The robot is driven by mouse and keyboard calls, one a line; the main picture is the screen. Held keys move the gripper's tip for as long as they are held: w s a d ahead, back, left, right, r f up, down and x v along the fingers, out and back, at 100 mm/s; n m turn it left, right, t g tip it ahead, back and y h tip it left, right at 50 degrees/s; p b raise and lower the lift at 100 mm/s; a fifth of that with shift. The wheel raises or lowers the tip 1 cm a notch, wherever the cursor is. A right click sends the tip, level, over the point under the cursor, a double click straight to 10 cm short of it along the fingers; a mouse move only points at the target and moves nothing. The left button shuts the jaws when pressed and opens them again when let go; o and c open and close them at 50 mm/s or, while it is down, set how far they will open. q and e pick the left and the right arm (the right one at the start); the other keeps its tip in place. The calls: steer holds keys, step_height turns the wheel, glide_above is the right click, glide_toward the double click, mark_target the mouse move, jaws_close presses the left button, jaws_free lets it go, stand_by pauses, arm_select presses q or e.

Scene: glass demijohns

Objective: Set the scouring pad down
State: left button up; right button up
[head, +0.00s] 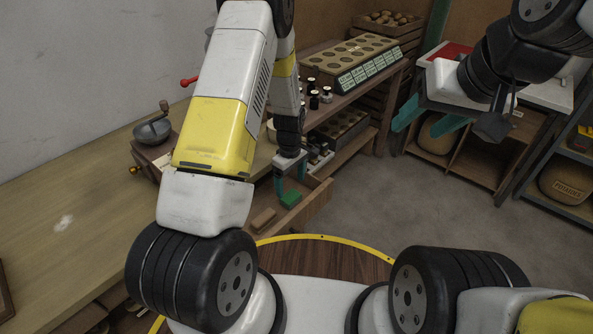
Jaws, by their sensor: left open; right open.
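The green scouring pad (290,199) lies in an open wooden drawer (316,205) below the workbench. My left gripper (291,178) points down just above the pad, with its teal fingers apart. Whether a finger still touches the pad is too small to tell. My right gripper (428,122) is open and empty, held up at the right, well away from the drawer.
A tan block (263,219) lies in the same drawer, left of the pad. A hand grinder (154,130) stands on the workbench (75,205). Grey floor lies open at right.

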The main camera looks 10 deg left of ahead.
arm_select(q)
step_height(320, 180, up, 5)
step_height(320, 180, up, 12)
steer(key=f+m+t+h, duration=0.1)
steer(key=m, duration=0.1)
glide_above(291, 196)
steer(key=s, duration=0.1)
steer(key=s+a+r+m+t, duration=0.1)
steer(key=s+r+m+t, duration=0.3)
steer(key=r, duration=0.8)
steer(key=s+a+r+m, duration=0.1)
steer(key=s+r+m, duration=0.2)
steer(key=s+r, duration=0.3)
steer(key=s+a+r+m+t+h, duration=0.1)
steer(key=s+r, duration=0.5)
steer(key=s, duration=0.6)
steer(key=shift+s+m, duration=0.2)
steer(key=shift+m, duration=0.7)
steer(key=shift+r, duration=0.1)
